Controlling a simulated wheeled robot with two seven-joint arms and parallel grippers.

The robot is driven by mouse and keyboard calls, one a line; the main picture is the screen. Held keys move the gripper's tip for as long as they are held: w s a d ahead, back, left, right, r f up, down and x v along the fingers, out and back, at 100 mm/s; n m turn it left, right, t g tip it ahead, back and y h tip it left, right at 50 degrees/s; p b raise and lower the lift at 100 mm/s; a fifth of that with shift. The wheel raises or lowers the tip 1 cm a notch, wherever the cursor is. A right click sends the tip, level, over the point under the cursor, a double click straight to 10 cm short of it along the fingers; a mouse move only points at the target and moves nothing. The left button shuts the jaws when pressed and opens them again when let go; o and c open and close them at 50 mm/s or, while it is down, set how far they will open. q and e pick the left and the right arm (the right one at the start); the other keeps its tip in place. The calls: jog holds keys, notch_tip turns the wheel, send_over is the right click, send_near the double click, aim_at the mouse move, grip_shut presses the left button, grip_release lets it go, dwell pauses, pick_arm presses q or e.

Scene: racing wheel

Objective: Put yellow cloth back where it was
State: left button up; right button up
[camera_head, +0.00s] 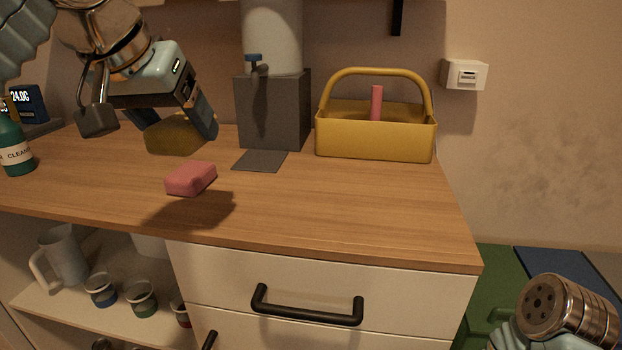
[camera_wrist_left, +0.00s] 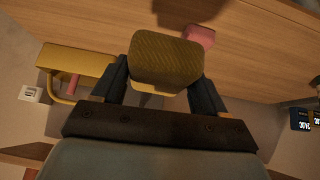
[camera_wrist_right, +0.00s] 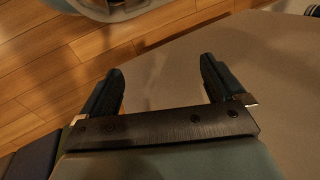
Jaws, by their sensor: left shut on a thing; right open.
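The yellow cloth (camera_head: 174,136) is a dull mustard, ribbed block held above the wooden counter at the back left. It also fills the space between the fingers in the left wrist view (camera_wrist_left: 166,62). My left gripper (camera_head: 178,128) is shut on it. Whether the cloth touches the counter is hard to tell. A pink sponge (camera_head: 191,178) lies on the counter in front of the cloth, apart from it. My right gripper (camera_wrist_right: 160,85) is open and empty, away from the counter; only its arm shows at the lower right of the head view.
A yellow caddy (camera_head: 375,138) with a pink stick stands at the counter's right. A grey block dispenser (camera_head: 272,110) stands at the back, with a dark mat (camera_head: 260,160) before it. A green cleaner bottle (camera_head: 14,148) is far left. The front middle of the counter is clear.

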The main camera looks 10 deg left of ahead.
pick_arm(q)
jog(key=w+d+f, duration=0.4)
jog(key=w+d, duration=0.2)
jog(key=w, duration=0.2)
jog(key=f, duration=0.1)
jog(key=w+f, duration=0.1)
jog(key=d+f+b, duration=0.1)
jog(key=shift+w+d+f, duration=0.1)
jog(key=shift+w, duration=0.25)
jog(key=shift+w+d+f, duration=0.3)
jog(key=shift+w+f, duration=0.05)
jog(key=shift+f, duration=0.2)
jog(key=f, duration=0.1)
jog(key=f+b, duration=0.1)
jog(key=w+f, duration=0.1)
jog(key=f, duration=0.1)
jog(key=shift+w+d, duration=0.1)
jog(key=shift+d, duration=0.3)
jog(key=shift+f, duration=0.35)
jog(key=o, duration=1.3)
jog(key=shift+f+b, duration=0.1)
jog(key=shift+b, duration=0.2)
